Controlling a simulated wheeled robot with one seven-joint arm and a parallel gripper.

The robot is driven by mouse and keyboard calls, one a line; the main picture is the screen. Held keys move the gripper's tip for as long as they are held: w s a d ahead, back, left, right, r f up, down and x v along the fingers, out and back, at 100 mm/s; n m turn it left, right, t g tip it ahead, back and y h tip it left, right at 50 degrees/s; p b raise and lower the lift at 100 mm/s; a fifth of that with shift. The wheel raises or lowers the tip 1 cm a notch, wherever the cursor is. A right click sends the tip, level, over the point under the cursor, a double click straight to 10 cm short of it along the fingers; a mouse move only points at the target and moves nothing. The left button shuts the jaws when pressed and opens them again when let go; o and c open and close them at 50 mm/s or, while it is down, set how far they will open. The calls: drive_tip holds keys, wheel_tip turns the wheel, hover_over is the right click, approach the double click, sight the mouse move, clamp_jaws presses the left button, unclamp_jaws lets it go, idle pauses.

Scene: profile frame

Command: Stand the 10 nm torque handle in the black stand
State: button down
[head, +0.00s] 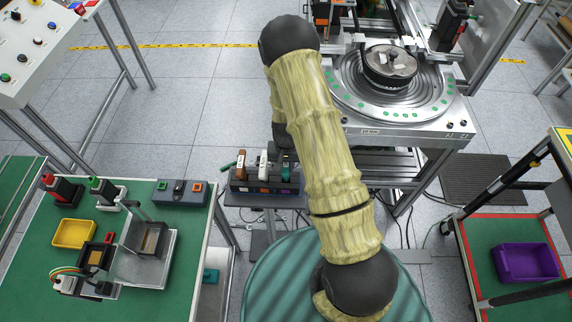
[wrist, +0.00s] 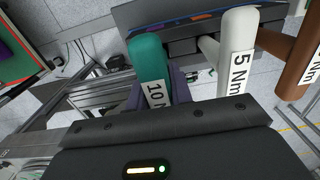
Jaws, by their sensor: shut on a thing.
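The 10 Nm torque handle is teal with a white label. In the wrist view the handle (wrist: 149,60) stands between the dark fingers of my gripper (wrist: 158,92), which is shut on it. In the head view the handle (head: 286,158) shows at the right end of the black stand (head: 240,186), partly hidden by my arm. The stand's dark body also shows in the wrist view (wrist: 180,18). The handle's lower end is hidden, so I cannot tell whether it is seated in the stand.
A white 5 Nm handle (wrist: 237,55) and a brown handle (wrist: 300,60) stand beside the teal one, close to my gripper. A green workbench (head: 30,225) lies left, and a round machine table (head: 345,85) is behind. A purple bin (head: 525,263) sits right.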

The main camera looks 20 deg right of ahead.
drive_tip(key=shift+f+b, duration=0.6)
drive_tip(key=shift+f, duration=0.2)
drive_tip(key=c, duration=1.2)
unclamp_jaws()
drive_tip(key=shift+o, duration=0.2)
drive_tip(key=shift+r, duration=0.15)
wheel_tip(320, 180, up, 17)
drive_tip(key=b, duration=0.3)
drive_tip(key=shift+w+r, duration=0.1)
drive_tip(key=s+r+n+t, duration=0.1)
drive_tip(key=s+r, duration=0.2)
drive_tip(key=s, duration=0.4)
drive_tip(key=s+r+n+t, duration=0.1)
drive_tip(key=s+r+n, duration=0.1)
drive_tip(key=s+r, duration=0.2)
drive_tip(key=s, duration=0.3)
drive_tip(key=shift+s+r+n+t, duration=0.2)
drive_tip(key=shift+s+n+t, duration=0.1)
